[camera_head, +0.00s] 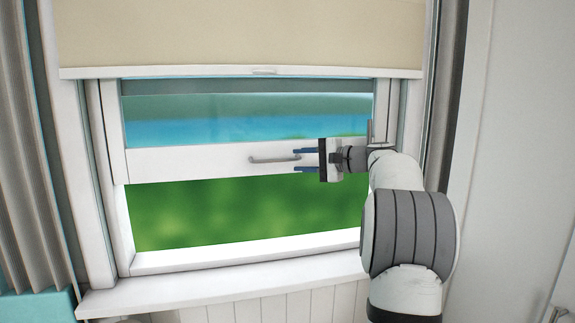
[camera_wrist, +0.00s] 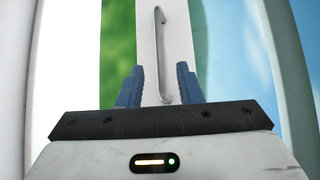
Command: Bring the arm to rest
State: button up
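My gripper (camera_head: 306,160) is in front of the window, with its two blue fingers apart and pointing left. Its fingertips are near the right end of a grey bar handle (camera_head: 274,159) on the white window sash (camera_head: 190,161). In the wrist view my gripper (camera_wrist: 160,84) is open, and the handle (camera_wrist: 161,50) runs up from between the fingers. No finger is closed on the handle. Whether a finger touches it cannot be told. The sash is partly raised, with a gap showing green below it.
A beige blind (camera_head: 240,35) hangs above the sash. The white sill (camera_head: 230,291) lies below. A grey curtain (camera_head: 30,170) hangs at the left, and a white panel (camera_head: 515,150) stands at the right. The space left of my gripper before the window is free.

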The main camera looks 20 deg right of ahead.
jog(key=s+a+f+n+g+h, duration=0.2)
jog(key=s+a+f+n+g, duration=0.15)
jog(key=s+a+f, duration=0.55)
jog(key=s+a+f+n+g+h, duration=0.2)
jog(key=s+a+f+g, duration=0.2)
jog(key=s+a, duration=0.45)
jog(key=s+a+f+n+g+h, duration=0.1)
jog(key=s+f+n+h, duration=0.2)
jog(key=s+f, duration=0.4)
jog(key=s+a+f+n+g+h, duration=0.1)
jog(key=s+a+f+n+h, duration=0.1)
jog(key=s+f+n, duration=0.2)
jog(key=s+f, duration=0.3)
jog(key=s, duration=0.5)
jog(key=shift+s+a+g+h, duration=0.2)
jog(key=shift+s+g+h, duration=0.15)
jog(key=shift+h, duration=0.05)
